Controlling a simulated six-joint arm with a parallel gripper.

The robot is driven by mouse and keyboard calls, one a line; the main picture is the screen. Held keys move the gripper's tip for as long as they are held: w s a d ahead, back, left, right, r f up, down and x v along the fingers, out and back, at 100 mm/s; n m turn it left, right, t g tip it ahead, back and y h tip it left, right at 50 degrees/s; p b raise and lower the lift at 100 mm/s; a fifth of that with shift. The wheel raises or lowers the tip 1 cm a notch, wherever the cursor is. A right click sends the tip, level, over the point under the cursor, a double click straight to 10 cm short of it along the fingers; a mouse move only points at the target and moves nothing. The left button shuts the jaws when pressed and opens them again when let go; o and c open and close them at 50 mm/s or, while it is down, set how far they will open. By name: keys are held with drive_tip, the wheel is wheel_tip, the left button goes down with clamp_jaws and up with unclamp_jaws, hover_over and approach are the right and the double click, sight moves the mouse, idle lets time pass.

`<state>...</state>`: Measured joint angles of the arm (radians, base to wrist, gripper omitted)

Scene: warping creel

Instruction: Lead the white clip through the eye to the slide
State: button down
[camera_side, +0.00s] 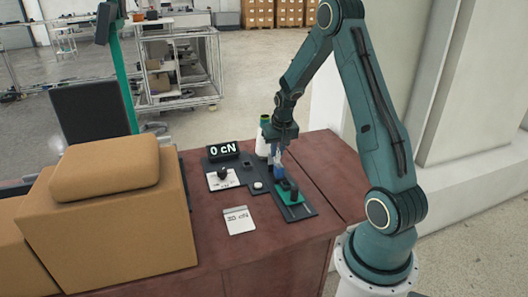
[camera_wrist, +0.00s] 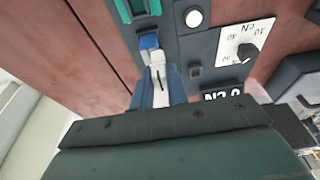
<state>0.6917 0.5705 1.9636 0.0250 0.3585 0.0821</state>
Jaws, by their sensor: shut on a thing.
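My gripper (camera_wrist: 160,82) is shut on the white clip (camera_wrist: 158,74), which shows between its blue fingers in the wrist view. A blue block (camera_wrist: 150,42) lies just beyond the clip's tip; I cannot tell whether they touch. In the side view my gripper (camera_side: 278,172) points down just behind the green slide (camera_side: 289,197), which sits on a dark rail. The slide's edge shows at the top of the wrist view (camera_wrist: 138,10). The clip is too small to make out in the side view. I cannot make out the eye or any thread clearly.
A dial (camera_side: 222,177) and a white button (camera_side: 258,185) stand left of the rail. A white cone (camera_side: 262,142) is behind my gripper. A card (camera_side: 239,220) lies in front. A tan box (camera_side: 115,215) fills the table's left.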

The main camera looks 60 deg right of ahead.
drive_tip(key=s, duration=0.1)
drive_tip(key=s+a, duration=0.1)
drive_tip(key=s, duration=0.1)
drive_tip(key=s+a, duration=0.1)
drive_tip(key=s, duration=0.1)
drive_tip(key=shift+a, duration=0.15)
idle(0.5)
drive_tip(key=shift+f, duration=2.6)
drive_tip(key=shift+f, duration=1.35)
idle(0.7)
drive_tip(key=c, duration=1.3)
unclamp_jaws()
drive_tip(key=shift+o, duration=0.5)
drive_tip(key=shift+o, duration=0.7)
